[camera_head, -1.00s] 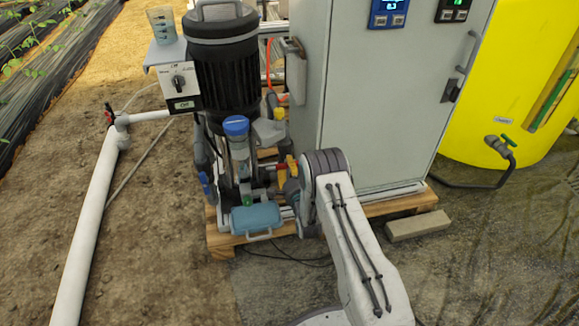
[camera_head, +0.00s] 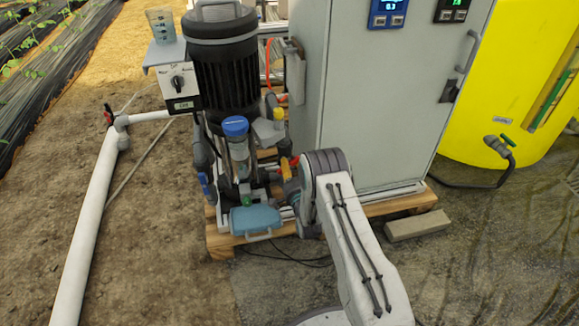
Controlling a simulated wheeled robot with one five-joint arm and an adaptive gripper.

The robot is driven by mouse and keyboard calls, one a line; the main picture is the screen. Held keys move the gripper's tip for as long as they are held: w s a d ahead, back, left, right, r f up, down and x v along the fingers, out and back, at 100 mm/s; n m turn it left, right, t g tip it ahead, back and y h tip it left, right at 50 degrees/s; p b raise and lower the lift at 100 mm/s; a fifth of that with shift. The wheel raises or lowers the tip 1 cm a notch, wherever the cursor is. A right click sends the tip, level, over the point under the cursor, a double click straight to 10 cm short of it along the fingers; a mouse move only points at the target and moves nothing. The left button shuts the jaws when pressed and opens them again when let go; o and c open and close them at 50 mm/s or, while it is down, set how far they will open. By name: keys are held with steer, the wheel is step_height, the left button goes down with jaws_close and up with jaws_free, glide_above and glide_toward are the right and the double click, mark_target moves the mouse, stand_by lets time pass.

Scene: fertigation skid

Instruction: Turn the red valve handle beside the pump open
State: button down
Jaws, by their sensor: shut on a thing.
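A small red and yellow piece, which I take for the red valve handle (camera_head: 294,161), shows just right of the black pump (camera_head: 224,70), low by the grey cabinet. My arm reaches in from the bottom right, and its wrist bends left beside this piece. My gripper (camera_head: 270,187) is low among the pipes right of the clear blue-capped filter (camera_head: 238,150). It is shut on the handle as far as I can tell. Its fingertips are small and mostly hidden by my wrist and the fittings.
A grey cabinet (camera_head: 365,110) stands behind my arm on a wooden pallet (camera_head: 222,244). A light-blue canister (camera_head: 254,218) lies at the pallet's front. A white pipe (camera_head: 90,215) with another red handle (camera_head: 108,113) is at left. A yellow tank (camera_head: 470,120) is at right.

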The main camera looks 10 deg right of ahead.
steer(key=n, duration=0.5)
steer(key=shift+n, duration=0.3)
steer(key=n, duration=0.4)
steer(key=shift+r+n, duration=0.15)
steer(key=shift+n, duration=0.55)
steer(key=c, duration=0.9)
jaws_free()
steer(key=shift+c, duration=0.2)
steer(key=shift+s, duration=0.1)
steer(key=s, duration=1.1)
steer(key=shift+s, duration=0.4)
